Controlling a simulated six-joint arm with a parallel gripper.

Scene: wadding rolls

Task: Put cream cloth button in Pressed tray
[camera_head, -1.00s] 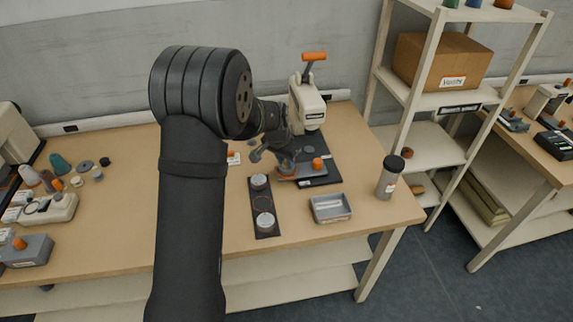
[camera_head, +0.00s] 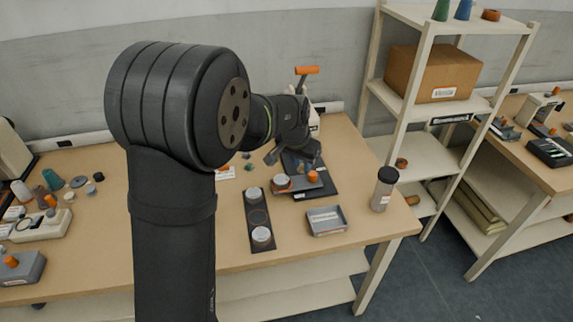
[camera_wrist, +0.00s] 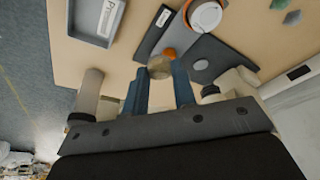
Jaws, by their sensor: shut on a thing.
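My gripper (camera_head: 300,164) is over the dark press base on the bench. In the wrist view my gripper (camera_wrist: 160,80) is shut on a small tan-cream round button (camera_wrist: 160,68), held between the blue-grey fingertips. In the head view the button is too small to make out clearly. The Pressed tray (camera_head: 327,220) is a shallow grey open tray at the bench's front right, apart from the gripper. In the wrist view the tray (camera_wrist: 80,36) is at the upper left, with a partly readable label, and its visible floor holds no button.
The press with its orange handle (camera_head: 306,70) stands behind the gripper. An orange knob (camera_head: 312,176) and a round die (camera_head: 281,181) sit on its base. A dark strip with pale discs (camera_head: 249,226) lies left of the tray. A dark-capped canister (camera_head: 384,190) stands right.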

